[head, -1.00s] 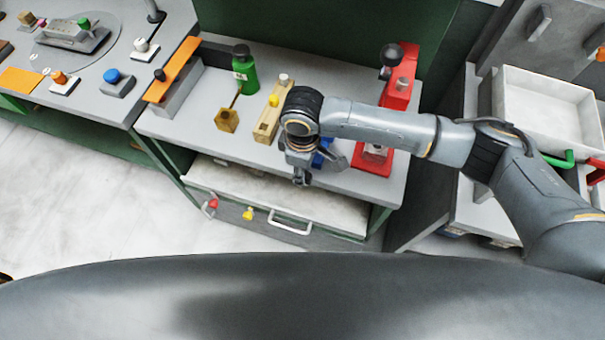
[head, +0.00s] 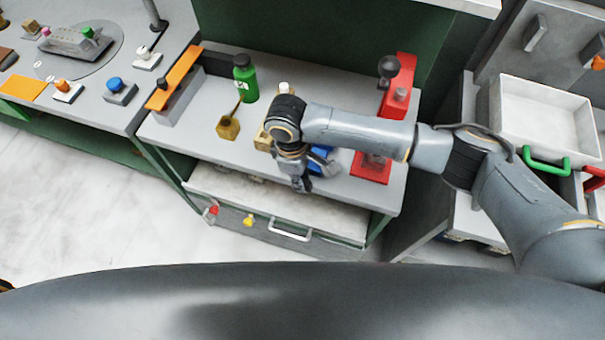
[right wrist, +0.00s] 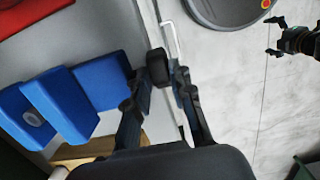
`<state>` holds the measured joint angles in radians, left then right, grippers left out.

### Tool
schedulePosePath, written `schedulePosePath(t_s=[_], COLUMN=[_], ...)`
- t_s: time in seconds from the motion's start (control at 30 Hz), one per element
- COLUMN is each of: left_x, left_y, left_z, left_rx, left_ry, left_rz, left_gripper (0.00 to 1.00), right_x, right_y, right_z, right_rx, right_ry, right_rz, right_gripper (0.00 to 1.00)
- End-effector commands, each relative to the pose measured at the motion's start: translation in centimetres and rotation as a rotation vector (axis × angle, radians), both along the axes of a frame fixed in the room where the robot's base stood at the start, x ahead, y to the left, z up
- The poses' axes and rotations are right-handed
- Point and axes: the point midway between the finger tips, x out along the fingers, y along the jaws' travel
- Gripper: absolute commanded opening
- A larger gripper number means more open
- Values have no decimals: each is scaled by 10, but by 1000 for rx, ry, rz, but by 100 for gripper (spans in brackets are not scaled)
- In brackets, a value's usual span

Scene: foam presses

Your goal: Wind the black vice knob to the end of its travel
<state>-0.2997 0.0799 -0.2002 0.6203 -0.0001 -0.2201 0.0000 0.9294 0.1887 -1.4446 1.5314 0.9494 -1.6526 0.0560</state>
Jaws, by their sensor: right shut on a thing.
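The blue vice (head: 321,158) stands at the front of the workbench, partly hidden by my right arm. In the right wrist view its blue blocks (right wrist: 62,102) fill the left side. The black knob (right wrist: 158,66) sticks out from the vice side, between the fingertips of my right gripper (right wrist: 157,82). The right gripper (head: 302,184) is shut on the knob, which it hides in the head view. My left gripper (right wrist: 273,37) shows at the upper right of the right wrist view, with its fingers apart and empty, over the floor.
A red press (head: 399,85) stands right of the vice. A green bottle (head: 245,80) and a brass block (head: 228,127) stand to the left. An open drawer (head: 235,187) with a handle (head: 290,230) lies below the bench edge. Floor in front is clear.

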Motion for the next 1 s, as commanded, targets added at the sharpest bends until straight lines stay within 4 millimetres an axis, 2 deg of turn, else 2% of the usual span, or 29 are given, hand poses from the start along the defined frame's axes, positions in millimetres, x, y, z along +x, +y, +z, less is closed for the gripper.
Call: schedulePosePath(t_s=[0.03, 0.2, 0.6, 1.0], left_x=[0, 0, 0, 0], left_y=[0, 0, 0, 0], left_z=[7, 11, -3, -9], left_rx=[0, 0, 0, 0], left_ry=[0, 0, 0, 0], left_rz=[0, 0, 0, 0], left_gripper=[100, 100, 100, 100], right_x=[0, 1, 3, 4], right_y=[3, 7, 14, 15], right_z=[3, 0, -7, -7], right_rx=[-31, -154, -397, -479], right_ry=[12, 52, 131, 158], right_rz=[1, 0, 1, 0], right_gripper=[0, 0, 0, 0])
